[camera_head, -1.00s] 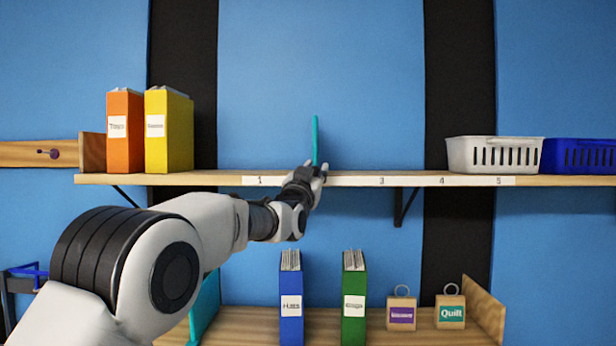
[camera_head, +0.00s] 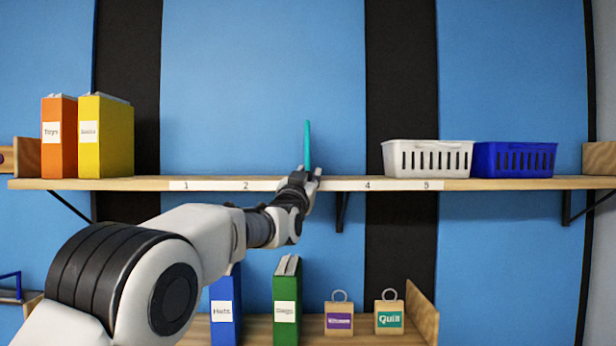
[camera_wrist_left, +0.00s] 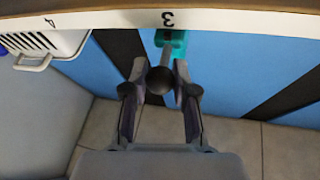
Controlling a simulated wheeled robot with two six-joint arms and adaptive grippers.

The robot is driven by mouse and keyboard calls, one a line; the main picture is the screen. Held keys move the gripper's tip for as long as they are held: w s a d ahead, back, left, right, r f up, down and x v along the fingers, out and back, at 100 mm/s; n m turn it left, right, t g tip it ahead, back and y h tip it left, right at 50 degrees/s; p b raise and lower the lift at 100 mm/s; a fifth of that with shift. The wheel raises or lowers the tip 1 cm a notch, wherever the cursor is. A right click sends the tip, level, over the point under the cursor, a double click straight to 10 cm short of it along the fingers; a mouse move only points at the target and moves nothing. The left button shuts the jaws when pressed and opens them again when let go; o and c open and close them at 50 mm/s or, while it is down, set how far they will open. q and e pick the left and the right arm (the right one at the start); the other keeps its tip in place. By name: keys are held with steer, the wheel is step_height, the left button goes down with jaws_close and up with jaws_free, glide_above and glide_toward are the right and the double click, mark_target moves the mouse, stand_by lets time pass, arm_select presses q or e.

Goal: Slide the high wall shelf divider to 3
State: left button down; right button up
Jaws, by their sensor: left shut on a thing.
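The teal divider (camera_head: 307,146) stands upright on the high wall shelf (camera_head: 150,184), above the spot between labels 2 and 4. My left gripper (camera_head: 306,174) is at the shelf's front edge, just below the divider, and covers the label there. In the left wrist view, label 3 (camera_wrist_left: 168,18) is straight ahead, in line with the divider's teal foot (camera_wrist_left: 174,42). The gripper's fingers (camera_wrist_left: 160,78) are shut on the divider's dark round knob (camera_wrist_left: 160,82). My right gripper is not in view.
On the high shelf, orange (camera_head: 59,138) and yellow (camera_head: 106,137) binders stand left; white (camera_head: 428,160) and blue (camera_head: 514,160) baskets sit right. The shelf is clear between the yellow binder and white basket, except for the divider. Binders and tagged boxes stand on the lower shelf.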

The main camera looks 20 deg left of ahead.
arm_select(q)
steer(key=shift+f, duration=0.15)
steer(key=c, duration=0.9)
jaws_free()
steer(key=shift+w, duration=0.1)
steer(key=v, duration=1.2)
